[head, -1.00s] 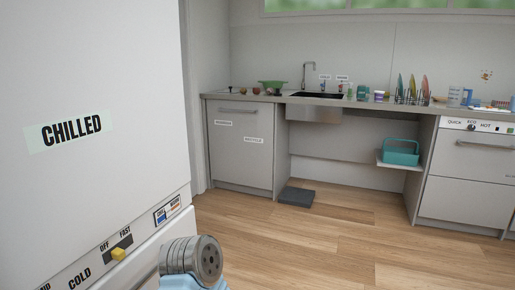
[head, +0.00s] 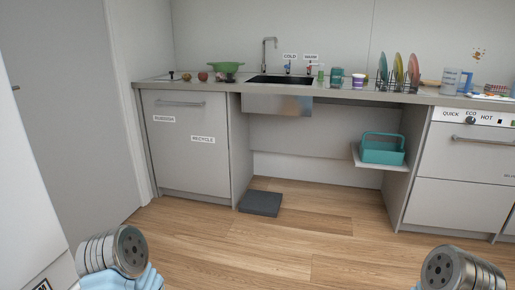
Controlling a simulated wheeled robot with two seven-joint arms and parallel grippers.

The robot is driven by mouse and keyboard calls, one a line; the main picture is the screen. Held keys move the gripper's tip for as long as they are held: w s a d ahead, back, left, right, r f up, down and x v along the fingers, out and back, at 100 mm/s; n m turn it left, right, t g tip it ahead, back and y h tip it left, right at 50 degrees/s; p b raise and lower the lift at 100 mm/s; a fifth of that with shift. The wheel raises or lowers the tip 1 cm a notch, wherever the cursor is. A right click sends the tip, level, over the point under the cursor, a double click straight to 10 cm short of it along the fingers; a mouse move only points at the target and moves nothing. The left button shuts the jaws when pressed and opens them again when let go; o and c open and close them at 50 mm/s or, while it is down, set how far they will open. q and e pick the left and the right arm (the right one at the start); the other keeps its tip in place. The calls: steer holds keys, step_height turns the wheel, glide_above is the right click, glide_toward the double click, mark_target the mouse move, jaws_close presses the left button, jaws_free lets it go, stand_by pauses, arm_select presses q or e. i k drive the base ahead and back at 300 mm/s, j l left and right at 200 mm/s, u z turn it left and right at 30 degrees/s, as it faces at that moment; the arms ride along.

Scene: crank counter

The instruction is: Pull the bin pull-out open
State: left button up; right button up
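The bin pull-out (head: 186,150) is the grey cabinet front at the left end of the counter, with labels reading RUBBISH (head: 164,119) and RECYCLE (head: 203,140). It is shut, its front in line with the cabinet. A horizontal bar handle (head: 181,103) runs near its top edge. Parts of both my arms show at the bottom of the head view, left and right, well short of the cabinet. Neither of my grippers' fingers can be seen.
A dark flat block (head: 260,203) lies on the floor just right of the bin front. A teal caddy (head: 382,149) sits on a low shelf under the counter. A white cabinet (head: 30,200) stands close on the left. The wooden floor (head: 290,245) ahead is clear.

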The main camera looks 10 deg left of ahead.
mark_target(188, 130)
steer(key=i, duration=1.75)
steer(key=z, duration=0.05)
